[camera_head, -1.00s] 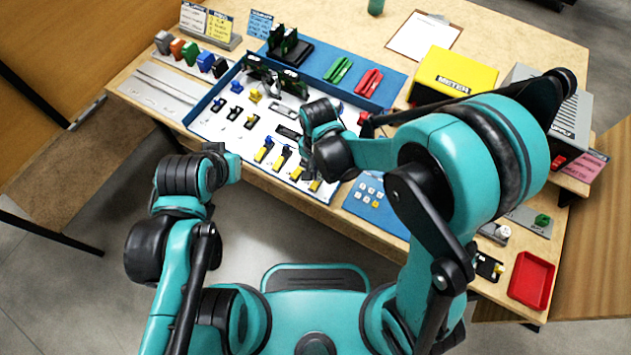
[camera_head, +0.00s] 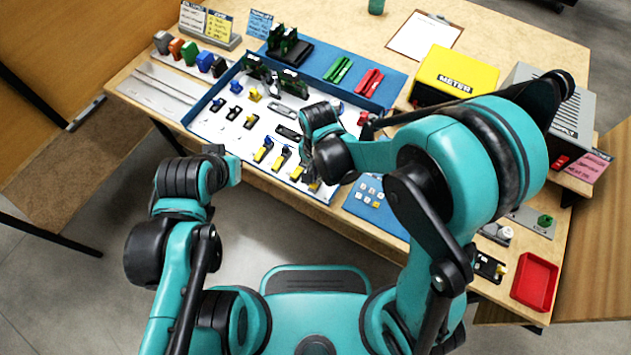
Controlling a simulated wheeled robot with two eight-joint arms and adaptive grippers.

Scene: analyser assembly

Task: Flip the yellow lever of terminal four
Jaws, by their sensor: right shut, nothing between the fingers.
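A row of terminals with yellow levers stands along the front of the white panel. The first lever (camera_head: 262,153) and the second (camera_head: 280,158) show clearly. The lever at the right end of the row (camera_head: 314,186), likely terminal four, is partly covered by my right gripper. My right gripper (camera_head: 308,174) is shut and empty, pointing down at the right end of the row. Whether it touches a lever I cannot tell. My left arm ends left of the panel's front edge, and its fingers do not show.
The blue tray rim (camera_head: 222,84) surrounds the panel. A blue mat with white keys (camera_head: 369,190) lies right of the row. A yellow meter (camera_head: 452,77), a grey supply box (camera_head: 570,115) and a red tray (camera_head: 534,281) stand to the right.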

